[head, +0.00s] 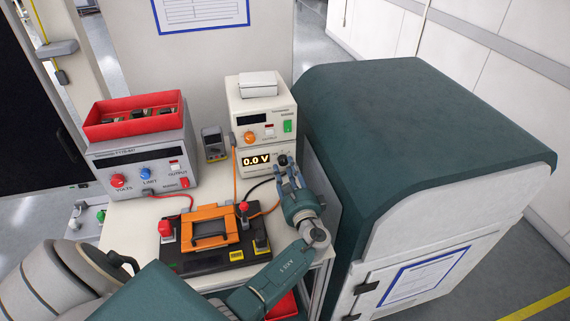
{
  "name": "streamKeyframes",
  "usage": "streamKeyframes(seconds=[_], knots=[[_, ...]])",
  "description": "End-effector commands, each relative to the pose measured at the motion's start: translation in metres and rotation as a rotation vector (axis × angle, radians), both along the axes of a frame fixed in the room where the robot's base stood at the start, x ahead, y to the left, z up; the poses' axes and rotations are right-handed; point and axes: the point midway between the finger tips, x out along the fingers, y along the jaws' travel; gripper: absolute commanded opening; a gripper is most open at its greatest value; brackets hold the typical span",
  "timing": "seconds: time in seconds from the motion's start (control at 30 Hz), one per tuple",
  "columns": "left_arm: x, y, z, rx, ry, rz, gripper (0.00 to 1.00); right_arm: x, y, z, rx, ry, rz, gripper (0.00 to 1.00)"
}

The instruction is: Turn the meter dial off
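The meter (254,172) is a cream box with a lit display reading 0.0 V, in the middle of the head view under another cream unit. Its dark round dial (282,160) is at the right of its front face. Whether the fingers press on the dial cannot be made out. The gripper covers part of the meter's right front, and the dial's pointer is not readable. My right gripper is not in view.
A cream supply (262,110) sits on top of the meter. A grey power supply (145,165) carrying a red bin stands at the left. A small handheld meter (214,144) stands between. An orange-and-black battery (213,235) with cables is in front. A large green cabinet (420,150) borders the right.

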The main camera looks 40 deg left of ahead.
Motion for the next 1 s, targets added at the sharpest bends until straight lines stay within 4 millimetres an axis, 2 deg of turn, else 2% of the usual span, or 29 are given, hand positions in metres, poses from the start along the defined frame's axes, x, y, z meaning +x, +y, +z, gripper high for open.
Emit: streamKeyframes(seconds=[0.2, 0.5, 0.7, 0.87, 1.0], knots=[[0.013, 0.015, 0.000, 0.001, 0.001, -0.001, 0.34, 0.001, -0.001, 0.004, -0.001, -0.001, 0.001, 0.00], [0.015, 0.017, 0.000, 0.001, 0.001, -0.001, 0.34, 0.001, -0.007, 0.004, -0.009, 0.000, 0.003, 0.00], [0.015, 0.016, 0.000, 0.001, 0.001, -0.001, 0.00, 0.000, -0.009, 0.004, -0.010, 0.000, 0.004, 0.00], [0.014, 0.017, -0.001, -0.002, -0.004, -0.001, 0.00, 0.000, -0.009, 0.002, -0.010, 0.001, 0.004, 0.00], [0.014, 0.017, -0.007, -0.051, -0.065, -0.001, 0.00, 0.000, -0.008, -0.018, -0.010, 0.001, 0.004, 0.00]])
